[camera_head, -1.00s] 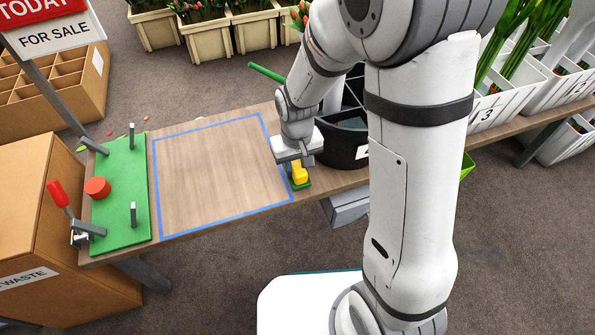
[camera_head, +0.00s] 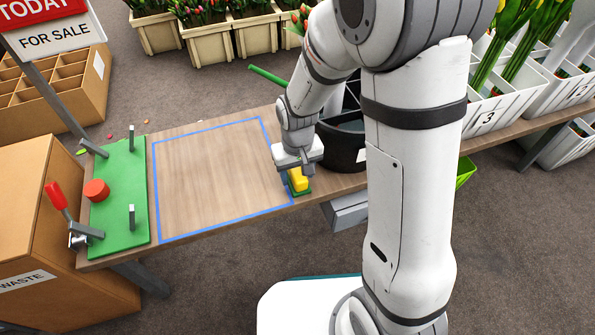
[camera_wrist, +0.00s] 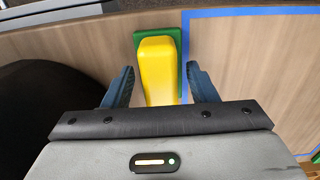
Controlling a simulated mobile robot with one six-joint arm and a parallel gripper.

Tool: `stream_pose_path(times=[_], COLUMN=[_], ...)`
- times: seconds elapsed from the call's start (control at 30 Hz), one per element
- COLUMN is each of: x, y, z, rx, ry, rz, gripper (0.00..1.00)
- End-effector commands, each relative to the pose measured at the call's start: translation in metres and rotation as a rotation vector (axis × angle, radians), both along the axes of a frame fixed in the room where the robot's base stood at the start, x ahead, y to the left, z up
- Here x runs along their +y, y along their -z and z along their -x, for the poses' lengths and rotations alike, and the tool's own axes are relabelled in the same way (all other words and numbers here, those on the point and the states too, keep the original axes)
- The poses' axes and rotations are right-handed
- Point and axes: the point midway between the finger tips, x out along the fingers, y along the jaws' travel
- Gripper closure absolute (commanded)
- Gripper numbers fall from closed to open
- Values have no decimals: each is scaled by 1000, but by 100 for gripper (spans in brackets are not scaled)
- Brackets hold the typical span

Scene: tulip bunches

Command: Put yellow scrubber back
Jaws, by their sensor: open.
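The yellow scrubber (camera_head: 298,180) sits on a small green pad (camera_head: 302,191) at the table's front edge, just right of the blue-outlined area. My gripper (camera_head: 303,172) is just above it, pointing down. In the wrist view the yellow scrubber (camera_wrist: 158,70) lies between the two open fingers of my gripper (camera_wrist: 160,88), with a gap on each side. The green pad (camera_wrist: 176,40) shows around its far end. Part of the scrubber is hidden behind my gripper in both views.
A black bucket (camera_head: 338,150) stands close beside my gripper, on the right. The blue-outlined area (camera_head: 215,175) of the wooden table is clear. A green board (camera_head: 120,215) with upright posts and a red knob lies at the left. White numbered crates (camera_head: 490,115) stand at the right.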

Motion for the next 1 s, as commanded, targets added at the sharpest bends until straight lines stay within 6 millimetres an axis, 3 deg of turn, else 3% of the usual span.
stream_pose_path(times=[0.17,0.4,0.6,0.87,1.0], x=[0,0,0,-1,-14], y=[-21,-75,-109,-124,-134], z=[-1,-1,-1,0,6], rx=[-3,-4,-3,-1,-12], ry=[1,1,1,2,27], rz=[-1,-1,-1,0,-3], gripper=[48,48,48,48,48])
